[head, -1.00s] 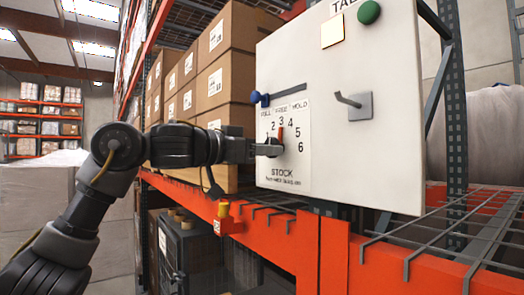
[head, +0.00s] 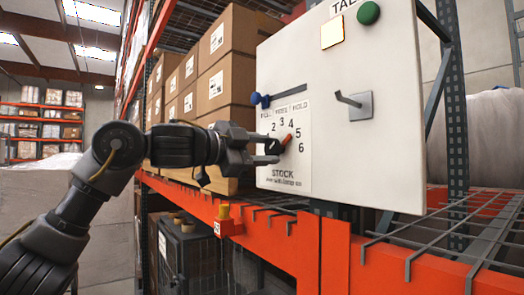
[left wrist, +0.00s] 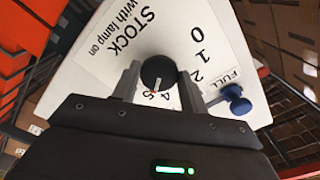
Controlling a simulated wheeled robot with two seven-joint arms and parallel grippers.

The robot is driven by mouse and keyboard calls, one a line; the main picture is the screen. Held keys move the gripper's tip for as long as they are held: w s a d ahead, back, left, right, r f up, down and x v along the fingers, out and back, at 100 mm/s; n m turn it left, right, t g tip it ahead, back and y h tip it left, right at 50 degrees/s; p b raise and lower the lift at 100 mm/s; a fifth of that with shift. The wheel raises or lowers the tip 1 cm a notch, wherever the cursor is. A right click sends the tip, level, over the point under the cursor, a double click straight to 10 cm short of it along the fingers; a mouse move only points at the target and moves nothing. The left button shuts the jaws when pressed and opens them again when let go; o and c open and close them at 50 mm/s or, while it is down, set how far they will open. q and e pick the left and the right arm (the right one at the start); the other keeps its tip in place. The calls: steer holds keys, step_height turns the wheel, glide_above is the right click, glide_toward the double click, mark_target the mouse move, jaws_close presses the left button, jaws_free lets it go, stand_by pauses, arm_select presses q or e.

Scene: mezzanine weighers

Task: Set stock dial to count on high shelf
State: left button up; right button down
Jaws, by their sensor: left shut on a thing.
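The stock dial (head: 273,146) is a dark round knob with an orange-red pointer on the white panel (head: 400,150). Its numbers curve around it, with STOCK printed below. The pointer slants up and right, between 4 and 5. My left gripper (head: 268,150) is shut on the dial, a finger on each side of it. In the left wrist view the dial (left wrist: 157,70) sits between the fingers, its pointer mark between 4 and 5. Brown cartons (head: 225,80) are stacked on the shelf behind the panel, which partly hides them. My right gripper is not in view.
A blue knob (head: 259,99) sits at the left end of a slot, by FULL. The panel also has a square lit lamp (head: 333,31), a green button (head: 368,13) and a grey lever (head: 349,101). An orange beam (head: 270,240) runs below.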

arm_select(q)
steer(key=shift+m, duration=0.6)
steer(key=o, duration=0.9)
steer(key=shift+o, duration=0.2)
steer(key=shift+s, duration=0.1)
steer(key=shift+s+a+f+b, duration=0.1)
steer(key=shift+a+b, duration=0.15)
steer(key=shift+b, duration=0.15)
steer(key=b+v, duration=0.5)
steer(key=v, duration=0.5)
steer(key=shift+s, duration=0.15)
